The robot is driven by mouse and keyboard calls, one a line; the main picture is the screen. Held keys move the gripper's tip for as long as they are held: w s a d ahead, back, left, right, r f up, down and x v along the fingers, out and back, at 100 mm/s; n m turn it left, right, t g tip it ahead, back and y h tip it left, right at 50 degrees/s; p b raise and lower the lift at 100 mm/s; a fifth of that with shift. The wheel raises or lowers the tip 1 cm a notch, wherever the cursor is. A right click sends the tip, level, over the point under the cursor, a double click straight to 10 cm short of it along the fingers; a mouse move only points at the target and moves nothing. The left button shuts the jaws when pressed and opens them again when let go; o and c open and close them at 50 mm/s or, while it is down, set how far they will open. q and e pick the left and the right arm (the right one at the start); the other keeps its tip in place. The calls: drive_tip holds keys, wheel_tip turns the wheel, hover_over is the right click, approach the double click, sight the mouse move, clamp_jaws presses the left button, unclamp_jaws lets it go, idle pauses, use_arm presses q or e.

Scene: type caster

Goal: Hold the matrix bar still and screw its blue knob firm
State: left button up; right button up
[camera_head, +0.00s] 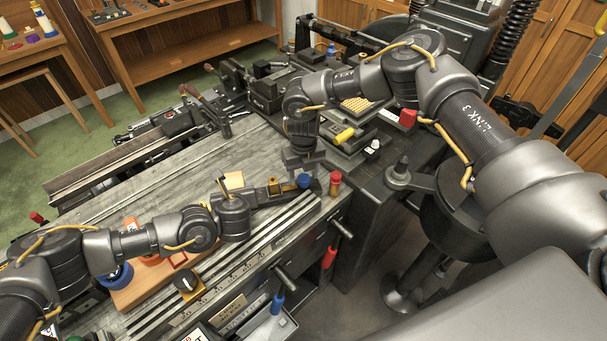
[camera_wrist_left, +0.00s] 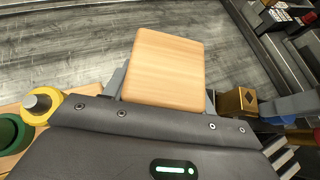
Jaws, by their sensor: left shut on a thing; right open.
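The matrix bar (camera_head: 258,195) is a dark bar with a brass piece (camera_head: 273,187), lying along the bench near its right end. A pale wooden block (camera_head: 234,181) sits at its left end. My left gripper (camera_head: 234,190) is shut on this block, which stands between its fingers in the left wrist view (camera_wrist_left: 165,68). The join between block and bar is hidden. The blue knob (camera_head: 303,181) is at the bar's right end. My right gripper (camera_head: 303,165) is open, pointing down just above the knob; I cannot tell whether its fingers touch it.
A red-capped brass piece (camera_head: 335,183) stands just right of the knob. A yellow-based black knob (camera_head: 188,284) and a wooden board (camera_head: 140,287) with coloured spools lie nearer the front left. Machinery crowds the back; the grey bench top (camera_head: 150,197) is clear behind my left arm.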

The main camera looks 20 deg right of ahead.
sight(304, 177)
drive_tip(key=shift+f, duration=0.2)
drive_tip(key=shift+c, duration=0.2)
drive_tip(key=c, duration=0.9)
drive_tip(key=shift+m, duration=1.7)
drive_tip(key=shift+c, duration=0.2)
drive_tip(key=o, duration=1)
wheel_tip(304, 177, up, 12)
drive_tip(key=shift+r, duration=0.1)
